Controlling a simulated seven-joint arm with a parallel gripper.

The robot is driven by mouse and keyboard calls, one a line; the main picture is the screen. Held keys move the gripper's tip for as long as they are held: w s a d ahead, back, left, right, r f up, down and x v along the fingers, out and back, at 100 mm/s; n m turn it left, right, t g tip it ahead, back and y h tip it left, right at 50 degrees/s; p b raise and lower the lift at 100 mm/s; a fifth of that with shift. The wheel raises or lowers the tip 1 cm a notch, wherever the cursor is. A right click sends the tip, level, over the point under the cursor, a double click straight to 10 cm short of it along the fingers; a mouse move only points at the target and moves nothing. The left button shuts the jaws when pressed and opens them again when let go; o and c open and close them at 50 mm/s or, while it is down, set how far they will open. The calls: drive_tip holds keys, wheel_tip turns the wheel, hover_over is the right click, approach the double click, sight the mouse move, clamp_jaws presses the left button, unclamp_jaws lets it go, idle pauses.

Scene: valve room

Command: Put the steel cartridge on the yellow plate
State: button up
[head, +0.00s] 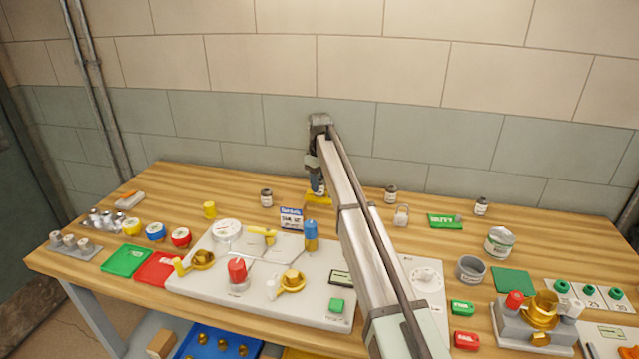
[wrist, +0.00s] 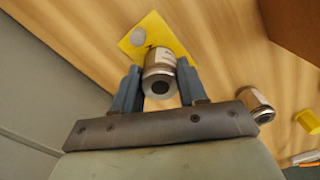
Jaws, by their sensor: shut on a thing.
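My gripper (wrist: 160,70) has blue fingers, one on each side of the steel cartridge (wrist: 159,78), and is shut on it. The cartridge is a silver cylinder with a pale label and a dark round centre in its near end. The yellow plate (wrist: 172,32) lies just beyond the cartridge in the wrist view, with a grey round spot (wrist: 138,38) on it. In the head view the yellow plate (head: 325,199) shows at the back middle of the bench, right below my gripper (head: 316,186). My arm hides part of the plate. I cannot tell whether the cartridge touches the plate.
A small labelled jar (wrist: 255,103) stands right of my gripper in the wrist view, also in the head view (head: 266,198). A blue-and-white sign (head: 291,218) stands in front of the plate. The wall (head: 270,115) rises close behind.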

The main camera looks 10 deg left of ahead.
sight(320, 180)
drive_tip(key=shift+f, duration=0.3)
drive_tip(key=o, duration=1.3)
drive_tip(key=shift+c, duration=0.2)
drive_tip(key=shift+r, duration=0.15)
wheel_tip(320, 180, up, 12)
